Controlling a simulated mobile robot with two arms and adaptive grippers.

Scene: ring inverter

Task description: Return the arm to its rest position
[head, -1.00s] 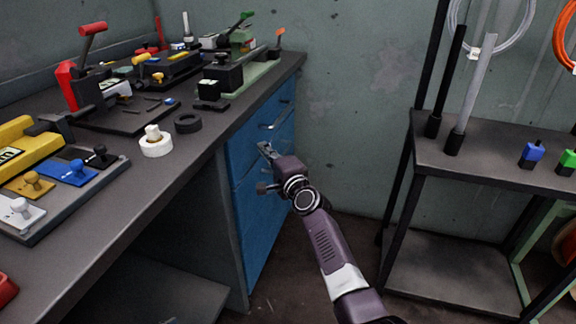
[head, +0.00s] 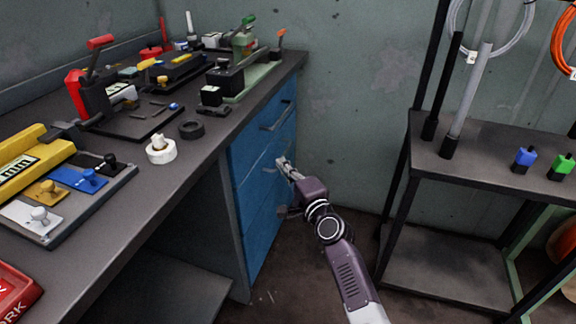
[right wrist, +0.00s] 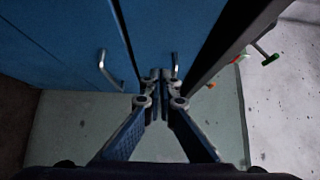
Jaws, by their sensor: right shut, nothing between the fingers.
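My right arm comes up from the bottom right in the head view. Its gripper (head: 284,164) is in front of the blue drawers (head: 258,200), beside the bench and below its top. In the right wrist view the gripper's fingers (right wrist: 162,78) are together with nothing between them. Blue drawer fronts (right wrist: 60,45) with metal handles lie ahead of it there; I cannot tell whether the fingertips touch them. My left gripper is not in view.
The dark workbench (head: 150,205) holds a white ring (head: 161,154), a black ring (head: 191,129), a yellow device (head: 30,158) and several other tools. A shelf rack (head: 480,150) stands at the right. Open floor shows between bench and rack.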

